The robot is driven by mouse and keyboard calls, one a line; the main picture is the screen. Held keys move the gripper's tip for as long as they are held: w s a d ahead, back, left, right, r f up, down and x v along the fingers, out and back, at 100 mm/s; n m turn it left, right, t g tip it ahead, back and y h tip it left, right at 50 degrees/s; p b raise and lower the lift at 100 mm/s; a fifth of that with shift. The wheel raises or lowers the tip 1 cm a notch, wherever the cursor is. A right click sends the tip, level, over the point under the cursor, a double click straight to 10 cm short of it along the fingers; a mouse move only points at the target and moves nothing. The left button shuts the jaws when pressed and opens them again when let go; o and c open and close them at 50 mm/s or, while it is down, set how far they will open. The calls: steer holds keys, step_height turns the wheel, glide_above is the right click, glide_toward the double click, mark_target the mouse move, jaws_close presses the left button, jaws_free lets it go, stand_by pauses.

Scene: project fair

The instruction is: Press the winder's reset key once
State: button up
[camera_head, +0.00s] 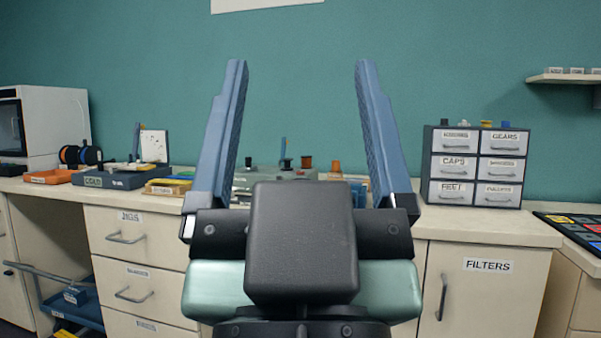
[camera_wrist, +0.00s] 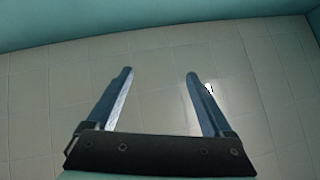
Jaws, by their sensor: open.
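My gripper (camera_head: 297,64) is open and empty in the head view, its two blue fingers raised upright in front of the workbench. It also shows open in the wrist view (camera_wrist: 160,72), with nothing between the fingers. Behind it on the bench, a grey unit (camera_head: 247,178) with small dark and orange-brown pieces on or near it is partly hidden by my gripper. It may be the winder, but I cannot tell for certain. No reset key can be made out in either view.
The bench (camera_head: 480,228) holds a labelled drawer cabinet (camera_head: 473,168) at right, and a green-grey tray (camera_head: 118,181), an orange tray (camera_head: 50,177) and a white machine (camera_head: 50,122) at left. A shelf (camera_head: 562,79) juts from the right wall.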

jaws_close()
stand_by(1.5)
